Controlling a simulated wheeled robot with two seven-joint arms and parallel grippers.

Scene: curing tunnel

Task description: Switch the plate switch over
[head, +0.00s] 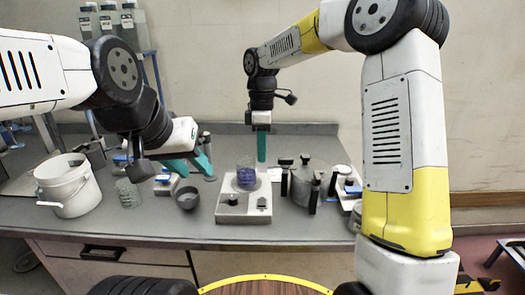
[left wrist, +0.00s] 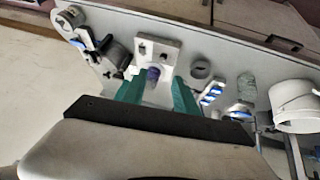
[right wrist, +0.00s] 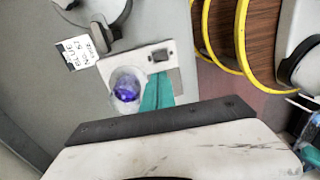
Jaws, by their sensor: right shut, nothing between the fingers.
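The hotplate (head: 228,214) is a pale square unit on the bench. Its front panel has a dark round knob (head: 232,200) on the left and a small dark switch (head: 262,203) on the right. The switch also shows in the right wrist view (right wrist: 159,56); which way it is set is too small to tell. A beaker of blue-purple liquid (head: 246,176) stands on the plate. My right gripper (head: 261,160) is shut and empty, pointing down above and behind the hotplate. My left gripper (head: 192,168) is open and empty, left of the hotplate; the left wrist view shows its fingers apart.
A grey cup (head: 187,198) stands left of the hotplate and a metal pot with dark handles (head: 305,184) stands close on its right. A white bucket (head: 70,190) is at the far left. A printed card (right wrist: 76,52) lies near the hotplate. The bench front is clear.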

